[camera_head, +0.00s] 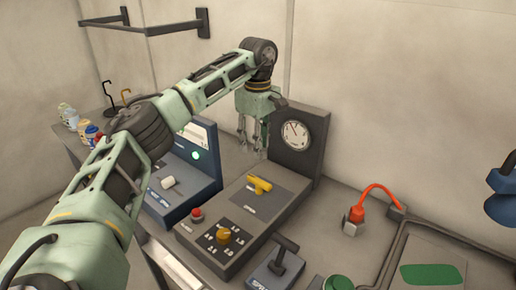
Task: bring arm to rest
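My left arm reaches in from the lower left, rises, and bends down at the wrist. My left gripper (254,146) points downward with its fingers apart and nothing between them. In the picture it is left of the round gauge (295,135) and above the yellow handle (259,185) of the grey control panel (282,215). It looks clear of the panel, though the exact gap is hard to judge. My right gripper is not in view.
A blue-grey box with a green light (196,155) stands left of the panel. A black lever (284,253) and an orange hose (378,188) are to the right. A blue object (503,193) is at the right edge. Bottles (69,115) stand far left. A wall rack (150,29) hangs above.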

